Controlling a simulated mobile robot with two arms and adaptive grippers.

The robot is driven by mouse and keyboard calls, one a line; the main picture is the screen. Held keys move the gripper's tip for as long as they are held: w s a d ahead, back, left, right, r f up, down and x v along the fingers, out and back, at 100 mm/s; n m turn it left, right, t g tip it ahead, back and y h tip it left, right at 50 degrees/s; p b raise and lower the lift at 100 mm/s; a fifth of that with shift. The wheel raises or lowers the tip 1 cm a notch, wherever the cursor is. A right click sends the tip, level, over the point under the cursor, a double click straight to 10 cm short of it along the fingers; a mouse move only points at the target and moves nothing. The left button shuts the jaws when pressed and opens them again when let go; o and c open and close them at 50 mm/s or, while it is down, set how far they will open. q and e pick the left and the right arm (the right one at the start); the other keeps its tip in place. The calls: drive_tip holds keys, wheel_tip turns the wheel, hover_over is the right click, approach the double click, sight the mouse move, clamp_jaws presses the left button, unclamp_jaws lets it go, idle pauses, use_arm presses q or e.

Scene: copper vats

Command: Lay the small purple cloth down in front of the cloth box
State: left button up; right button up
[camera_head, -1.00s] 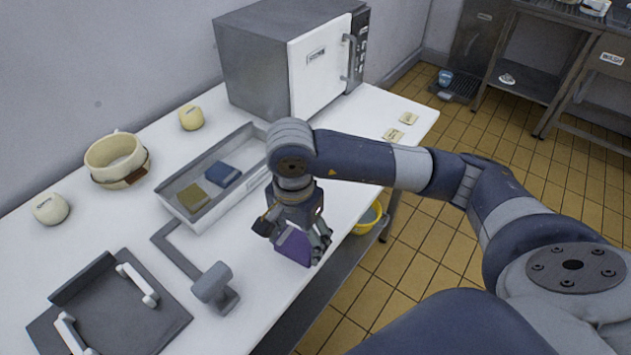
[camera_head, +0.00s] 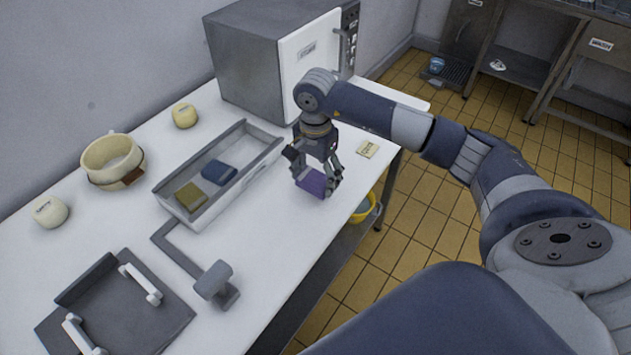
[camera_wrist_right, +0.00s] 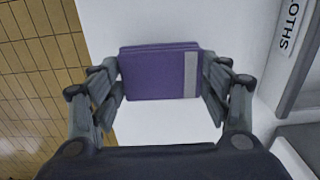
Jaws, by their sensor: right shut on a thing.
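The small purple cloth (camera_head: 312,182) is a folded pad with a grey stripe, clearer in the right wrist view (camera_wrist_right: 155,74). My right gripper (camera_head: 317,185) is shut on it, with fingers at both its sides. It is held over the white table near the front edge; I cannot tell whether it touches the top. The cloth box (camera_head: 262,153) is a long grey tray to the left of the gripper. It holds an olive cloth (camera_head: 190,197) and a blue cloth (camera_head: 219,172). Its "CLOTHS" label (camera_wrist_right: 290,27) shows in the right wrist view. My left gripper is not in view.
A microwave-like steel box (camera_head: 270,60) stands behind the gripper. A label card (camera_head: 367,149) lies right of it. A grey stand (camera_head: 216,285) and a dark tray with white handles (camera_head: 120,320) are at front left. A yellow bucket (camera_head: 364,208) is below the table edge.

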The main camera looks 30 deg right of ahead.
sight(315, 179)
wheel_tip(315, 179, down, 3)
drive_tip(key=shift+f+p, duration=0.1)
drive_tip(key=shift+p, duration=0.5)
drive_tip(key=shift+f, duration=0.25)
drive_tip(key=o, duration=1)
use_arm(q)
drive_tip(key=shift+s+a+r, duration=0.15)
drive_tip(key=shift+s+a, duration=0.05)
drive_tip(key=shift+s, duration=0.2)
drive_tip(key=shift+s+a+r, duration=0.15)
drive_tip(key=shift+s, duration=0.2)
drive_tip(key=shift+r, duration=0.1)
use_arm(e)
drive_tip(key=shift+r, duration=0.35)
wheel_tip(315, 179, up, 12)
drive_tip(key=b, duration=0.2)
drive_tip(key=shift+f+b, duration=0.15)
drive_tip(key=shift+b, duration=0.15)
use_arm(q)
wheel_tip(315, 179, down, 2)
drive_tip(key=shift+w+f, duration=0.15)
